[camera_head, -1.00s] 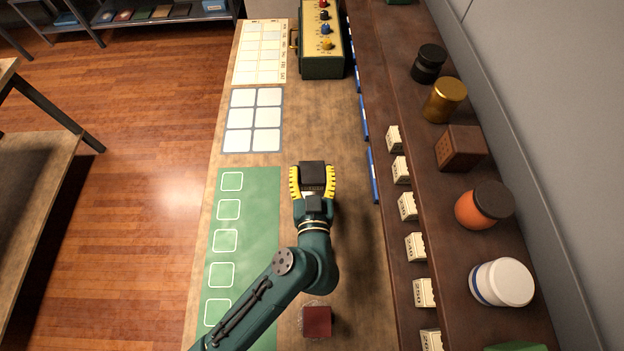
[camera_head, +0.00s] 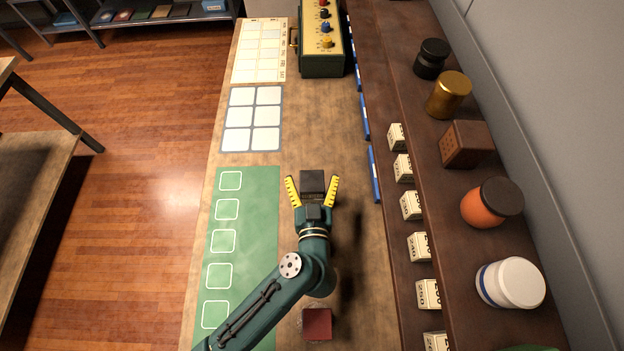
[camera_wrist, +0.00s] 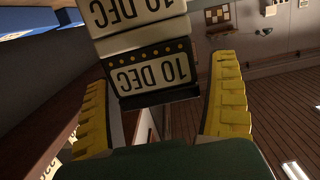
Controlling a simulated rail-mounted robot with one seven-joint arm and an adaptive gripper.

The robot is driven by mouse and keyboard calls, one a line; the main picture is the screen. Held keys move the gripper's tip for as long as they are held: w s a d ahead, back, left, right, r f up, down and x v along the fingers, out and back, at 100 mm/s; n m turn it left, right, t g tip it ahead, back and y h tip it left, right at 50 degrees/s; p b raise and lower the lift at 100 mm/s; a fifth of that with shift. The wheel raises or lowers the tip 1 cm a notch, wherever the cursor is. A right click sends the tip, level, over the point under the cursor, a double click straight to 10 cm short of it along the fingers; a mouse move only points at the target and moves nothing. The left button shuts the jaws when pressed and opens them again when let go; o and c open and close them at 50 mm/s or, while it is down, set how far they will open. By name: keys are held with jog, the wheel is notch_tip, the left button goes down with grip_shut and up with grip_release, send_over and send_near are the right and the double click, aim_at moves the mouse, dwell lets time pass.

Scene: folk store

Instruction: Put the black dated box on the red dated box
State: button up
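The black dated box (camera_head: 312,183) is between the spread yellow fingers of my gripper (camera_head: 313,190), at the middle of the counter. My gripper is open, with gaps on both sides of the box. In the wrist view, which is upside down, the black box (camera_wrist: 155,68) shows a "10 DEC" label.
A green mat (camera_head: 245,235) with white squares lies left of my arm. Beyond are a white grid card (camera_head: 253,119) and a green box with coloured knobs (camera_head: 322,50). A shelf (camera_head: 400,60) with jars and price tags runs along the right. Bare counter lies between.

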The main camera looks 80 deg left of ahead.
jog(key=shift+r+p, duration=0.15)
jog(key=shift+p, duration=0.35)
jog(key=b+v, duration=0.1)
jog(key=v, duration=1)
jog(key=shift+s+d+f+b, duration=0.25)
jog(key=shift+f+b, duration=0.05)
jog(key=shift+b, duration=0.05)
jog(key=shift+o, duration=0.5)
jog(key=shift+s+d, duration=0.1)
jog(key=shift+d, duration=0.15)
